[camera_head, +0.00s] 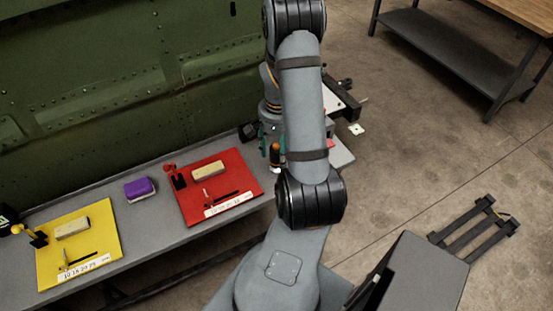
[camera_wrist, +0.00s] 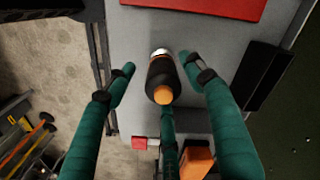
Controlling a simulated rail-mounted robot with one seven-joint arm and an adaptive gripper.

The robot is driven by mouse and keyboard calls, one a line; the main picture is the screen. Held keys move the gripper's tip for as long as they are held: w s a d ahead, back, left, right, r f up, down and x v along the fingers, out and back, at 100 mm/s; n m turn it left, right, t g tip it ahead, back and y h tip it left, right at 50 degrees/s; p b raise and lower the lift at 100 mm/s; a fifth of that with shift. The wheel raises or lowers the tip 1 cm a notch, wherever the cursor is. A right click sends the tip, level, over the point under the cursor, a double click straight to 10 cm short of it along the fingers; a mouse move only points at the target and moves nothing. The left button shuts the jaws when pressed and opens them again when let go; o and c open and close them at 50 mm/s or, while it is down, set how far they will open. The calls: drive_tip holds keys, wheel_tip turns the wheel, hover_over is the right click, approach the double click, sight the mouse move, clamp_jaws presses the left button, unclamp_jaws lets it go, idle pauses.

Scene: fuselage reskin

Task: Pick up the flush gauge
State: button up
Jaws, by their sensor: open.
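A dark upright cylinder with an orange top (camera_head: 275,150), which I take to be the flush gauge, stands on the grey bench near its right end. It also shows in the wrist view (camera_wrist: 161,76), seen from above, with a silver lower end at the far side. My gripper (camera_wrist: 155,72) has teal fingers with black joints. It is open, with fingers spread left and right of the cylinder and a third finger below it in the picture. I see gaps at both sides and no clear contact. In the head view my arm partly hides the gripper.
A red board (camera_head: 222,186) with a tan block and tools lies left of the gripper. A purple block (camera_head: 139,188) and a yellow board (camera_head: 76,243) are farther left. A dark block (camera_wrist: 265,75) is right of the fingers. The green fuselage panel (camera_head: 120,90) rises behind the bench.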

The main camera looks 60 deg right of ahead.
sight(276, 160)
drive_tip(key=f, duration=0.4)
drive_tip(key=shift+w+p, duration=0.2)
drive_tip(key=shift+p, duration=0.2)
drive_tip(key=shift+c, duration=0.8)
drive_tip(key=c, duration=1.1)
